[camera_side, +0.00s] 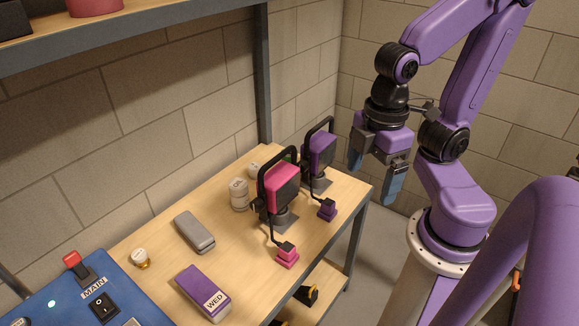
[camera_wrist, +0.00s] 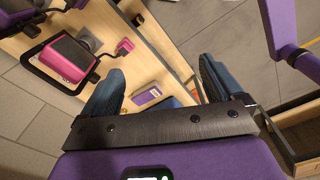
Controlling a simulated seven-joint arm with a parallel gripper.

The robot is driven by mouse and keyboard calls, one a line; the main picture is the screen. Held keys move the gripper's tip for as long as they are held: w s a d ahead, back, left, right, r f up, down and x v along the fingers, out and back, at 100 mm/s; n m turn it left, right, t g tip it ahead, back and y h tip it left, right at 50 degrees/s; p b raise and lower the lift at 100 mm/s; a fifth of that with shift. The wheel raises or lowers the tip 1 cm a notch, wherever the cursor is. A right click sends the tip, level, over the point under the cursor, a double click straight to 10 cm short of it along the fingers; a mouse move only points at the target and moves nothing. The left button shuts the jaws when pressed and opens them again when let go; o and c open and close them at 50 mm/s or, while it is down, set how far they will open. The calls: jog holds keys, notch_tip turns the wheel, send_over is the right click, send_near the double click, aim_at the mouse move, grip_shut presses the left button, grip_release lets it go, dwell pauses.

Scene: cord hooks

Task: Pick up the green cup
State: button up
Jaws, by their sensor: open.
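I see no green cup in either view. My gripper (camera_side: 374,176) hangs open and empty in the side view, past the right end of the wooden table and higher than its top. Its two blue fingers are apart, and they also show in the wrist view (camera_wrist: 158,82) with a clear gap between them. Two devices with black hoop frames and cords stand on the table, a pink one (camera_side: 281,186) and a purple one (camera_side: 321,150). The pink one also shows at the upper left of the wrist view (camera_wrist: 66,58). My gripper touches neither.
The wooden table (camera_side: 252,238) holds a pink block (camera_side: 287,256), a purple block (camera_side: 327,208), pale lidded containers (camera_side: 239,195), a grey case (camera_side: 195,232), a purple WED box (camera_side: 203,293) and a small jar (camera_side: 140,258). A blue switch panel (camera_side: 70,303) is lower left. A shelf (camera_side: 140,22) hangs above.

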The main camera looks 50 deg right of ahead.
jog(key=w+d+r+n+t+h, duration=0.1)
jog(key=w+d+r+h, duration=0.2)
jog(key=w, duration=0.9)
jog(key=w+d+n+t+h, duration=0.1)
jog(key=w+d+t+h, duration=0.2)
jog(key=w, duration=1)
jog(key=w+d+n+g+h, duration=0.3)
jog(key=w+d+h, duration=0.5)
jog(key=w+d, duration=0.8)
notch_tip(320, 180, down, 32)
jog(key=s+d+n, duration=0.1)
jog(key=d, duration=0.1)
jog(key=shift+t, duration=0.3)
jog(key=shift+x, duration=3.1)
jog(key=shift+s+d+r, duration=0.1)
jog(key=shift+r, duration=0.05)
jog(key=c, duration=1.1)
